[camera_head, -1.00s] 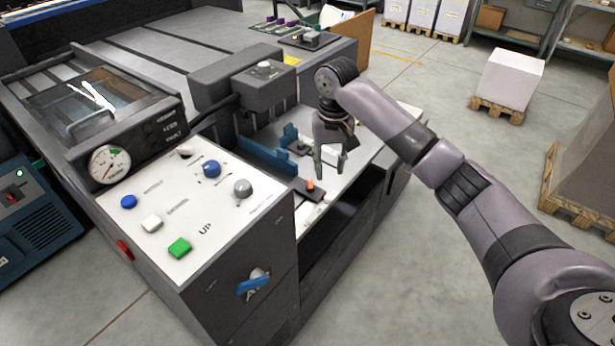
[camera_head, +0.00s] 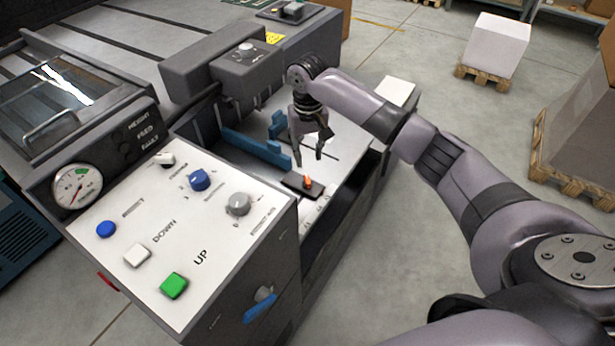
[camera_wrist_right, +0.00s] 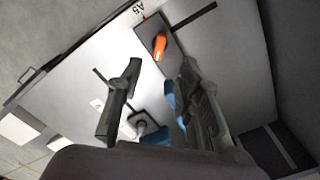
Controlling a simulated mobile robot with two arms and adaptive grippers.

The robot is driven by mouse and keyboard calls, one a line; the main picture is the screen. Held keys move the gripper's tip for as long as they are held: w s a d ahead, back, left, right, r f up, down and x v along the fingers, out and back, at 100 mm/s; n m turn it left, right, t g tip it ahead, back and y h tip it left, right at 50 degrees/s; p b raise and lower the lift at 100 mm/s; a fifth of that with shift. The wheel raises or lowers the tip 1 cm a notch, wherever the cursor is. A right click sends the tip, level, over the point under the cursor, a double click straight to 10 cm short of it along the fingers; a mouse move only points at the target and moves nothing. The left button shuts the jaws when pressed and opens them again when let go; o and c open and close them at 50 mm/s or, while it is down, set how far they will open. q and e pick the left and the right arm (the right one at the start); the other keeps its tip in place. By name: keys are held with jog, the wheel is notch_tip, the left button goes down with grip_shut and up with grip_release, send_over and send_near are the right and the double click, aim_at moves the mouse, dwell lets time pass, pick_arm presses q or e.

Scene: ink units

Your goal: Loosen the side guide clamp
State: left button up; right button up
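The small orange clamp lever (camera_head: 308,182) sits on a dark plate (camera_head: 298,188) on the pale feed bed, beside the blue guide bars (camera_head: 256,147). My right gripper (camera_head: 310,161) is open and empty, just above and behind the lever in the head view. In the right wrist view, the open fingers (camera_wrist_right: 162,68) have the orange lever (camera_wrist_right: 160,43) beyond their tips, near an "A5" mark. No contact with the lever shows. Blue guide parts (camera_wrist_right: 170,95) show between and behind the fingers. My left gripper is out of view.
The control panel (camera_head: 210,240) with buttons, knobs and a gauge (camera_head: 77,187) stands left of the bed. A dark grey box (camera_head: 247,68) overhangs behind the gripper. A blue handle (camera_head: 260,308) sticks out of the front side.

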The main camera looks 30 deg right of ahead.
aim_at(308, 180)
notch_tip(308, 180, down, 9)
jog(key=shift+f+b, duration=0.15)
jog(key=shift+b, duration=0.2)
jog(key=shift+w+f, duration=0.1)
jog(key=shift+f, duration=0.25)
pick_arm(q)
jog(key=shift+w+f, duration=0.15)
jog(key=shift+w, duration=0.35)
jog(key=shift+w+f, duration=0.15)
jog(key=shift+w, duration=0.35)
pick_arm(e)
grip_shut()
